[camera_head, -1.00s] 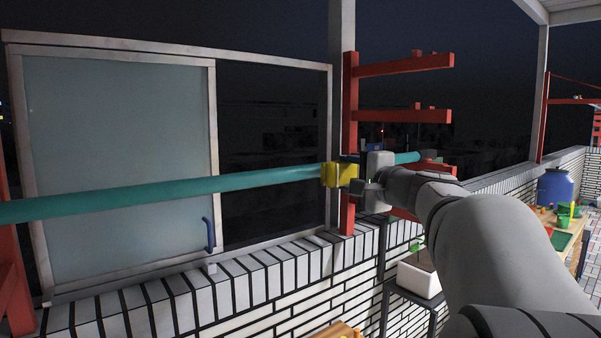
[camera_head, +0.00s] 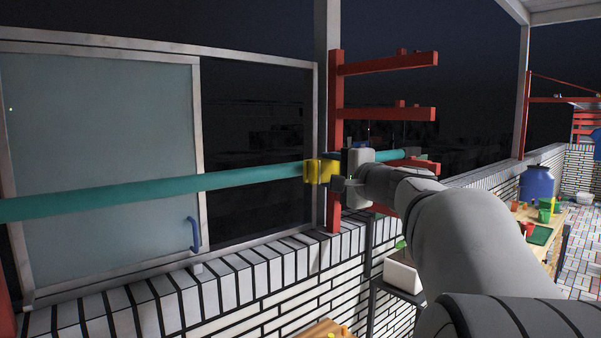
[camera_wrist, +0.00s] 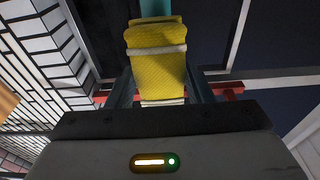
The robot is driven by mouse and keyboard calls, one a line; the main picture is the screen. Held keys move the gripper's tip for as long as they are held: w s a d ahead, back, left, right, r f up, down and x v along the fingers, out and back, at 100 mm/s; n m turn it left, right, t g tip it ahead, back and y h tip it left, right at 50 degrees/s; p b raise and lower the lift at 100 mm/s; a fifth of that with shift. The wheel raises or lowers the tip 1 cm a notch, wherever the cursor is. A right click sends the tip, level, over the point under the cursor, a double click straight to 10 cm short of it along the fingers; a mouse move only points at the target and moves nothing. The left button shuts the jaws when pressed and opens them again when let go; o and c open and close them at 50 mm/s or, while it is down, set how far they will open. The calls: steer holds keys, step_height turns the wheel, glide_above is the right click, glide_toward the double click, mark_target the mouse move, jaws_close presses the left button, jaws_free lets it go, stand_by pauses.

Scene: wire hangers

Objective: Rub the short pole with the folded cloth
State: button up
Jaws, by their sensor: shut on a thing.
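A long teal pole (camera_head: 120,196) runs level across the head view, in front of a window and on past a red rack post. The folded yellow cloth (camera_head: 318,171) is at the pole, just left of the post. My gripper (camera_head: 338,173) is shut on the cloth from the right. In the wrist view the cloth (camera_wrist: 156,58) stands out between my two fingers, with pale bands across it. The teal pole (camera_wrist: 158,8) shows just beyond its far end. The cloth appears to touch the pole, but the contact is partly hidden. My arm hides part of the rack.
The red rack (camera_head: 336,120) has several arms pointing right, close to my gripper. A brick wall (camera_head: 240,270) with a ledge runs below the pole. A white planter (camera_head: 402,275) stands under my arm. A blue barrel (camera_head: 537,182) and a wooden bench (camera_head: 550,222) are farther right.

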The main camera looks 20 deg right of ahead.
steer(key=shift+w+a, duration=0.25)
steer(key=shift+w, duration=0.4)
steer(key=shift+d, duration=0.15)
steer(key=w+d+b, duration=0.1)
steer(key=w+d, duration=0.2)
steer(key=d, duration=0.7)
steer(key=shift+w+b, duration=0.35)
steer(key=shift+w, duration=0.05)
stand_by(0.4)
steer(key=shift+s+a+b, duration=0.65)
steer(key=shift+a+b, duration=0.35)
steer(key=shift+a, duration=0.75)
steer(key=shift+s+a+b, duration=0.65)
steer(key=shift+a+b, duration=0.4)
steer(key=shift+a, duration=0.65)
steer(key=shift+s+a+b, duration=0.65)
steer(key=shift+a+b, duration=0.35)
steer(key=shift+a, duration=0.75)
